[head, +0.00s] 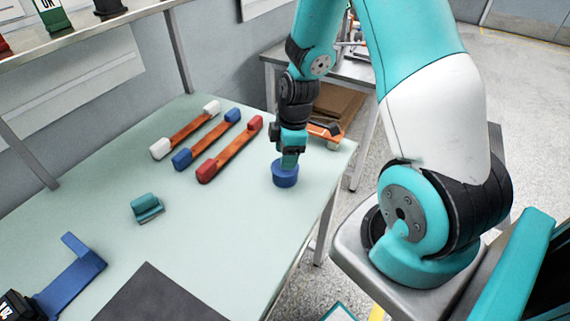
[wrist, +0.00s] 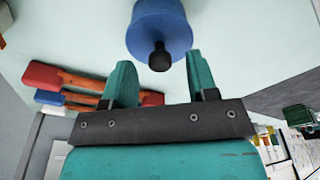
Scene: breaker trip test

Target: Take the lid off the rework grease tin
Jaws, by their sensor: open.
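The rework grease tin (head: 285,175) is a small round blue tin standing on the pale green bench near its right edge. In the wrist view the blue tin (wrist: 160,22) shows at the top, with a black knob (wrist: 159,57) pointing toward my gripper. My gripper (head: 288,162) is above the tin in the head view and hides part of its top. In the wrist view the two teal fingers of my gripper (wrist: 160,75) are apart, with the knob roughly between and just beyond their tips. I cannot tell where the lid meets the tin.
Bars with white (head: 186,131), blue (head: 207,139) and red (head: 230,150) ends lie left of the tin. A teal block (head: 147,207), a blue bracket (head: 75,272) and a dark mat (head: 158,298) are nearer. An orange-and-black tool (head: 325,132) lies behind the gripper. Bench between is clear.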

